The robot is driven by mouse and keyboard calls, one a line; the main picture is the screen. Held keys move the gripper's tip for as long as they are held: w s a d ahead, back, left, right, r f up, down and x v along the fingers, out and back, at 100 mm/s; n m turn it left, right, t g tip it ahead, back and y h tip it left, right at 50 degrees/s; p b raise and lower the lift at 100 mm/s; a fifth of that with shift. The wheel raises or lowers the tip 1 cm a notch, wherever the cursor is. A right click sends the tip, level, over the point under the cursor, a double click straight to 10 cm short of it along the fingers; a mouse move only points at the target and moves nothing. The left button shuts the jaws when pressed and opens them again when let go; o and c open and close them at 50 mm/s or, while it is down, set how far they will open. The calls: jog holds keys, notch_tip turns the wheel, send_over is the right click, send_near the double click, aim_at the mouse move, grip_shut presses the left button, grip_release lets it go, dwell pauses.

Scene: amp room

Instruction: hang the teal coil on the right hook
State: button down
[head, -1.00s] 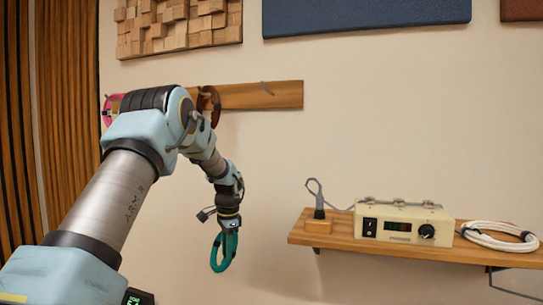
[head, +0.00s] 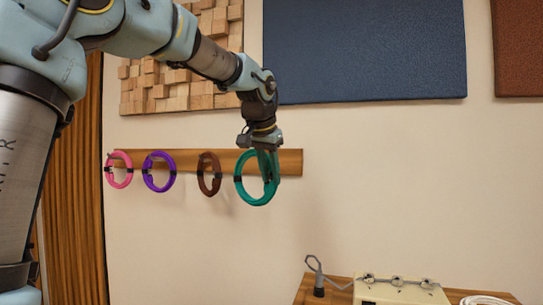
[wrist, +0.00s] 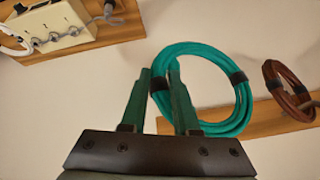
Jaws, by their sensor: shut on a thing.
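The teal coil (head: 257,202) hangs in front of the right end of the wooden hook rail (head: 228,162). My gripper (head: 269,172) points down and is shut on the coil's right side. In the wrist view the coil (wrist: 244,100) is a ring with dark bands, and my gripper's fingers (wrist: 160,78) stand at its near side edge. The right hook is hidden behind the coil and gripper. I cannot tell whether the coil is around it or only in front of it.
A brown coil (head: 203,187), a purple coil (head: 147,179) and a pink coil (head: 108,178) hang along the rail to the left. A shelf (head: 312,289) with a cream amplifier box (head: 400,292) is at lower right. The wall between rail and shelf is clear.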

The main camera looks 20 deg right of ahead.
jog(key=w+d+f+p, duration=0.2)
jog(key=w+d+p, duration=0.3)
jog(key=w+d, duration=0.3)
jog(key=shift+d, duration=0.2)
dwell(1.9)
jog(key=shift+f, duration=0.25)
jog(key=c, duration=0.9)
grip_release()
jog(key=shift+d, duration=0.1)
jog(key=o, duration=0.3)
jog(key=shift+r, duration=0.1)
jog(key=shift+r, duration=0.2)
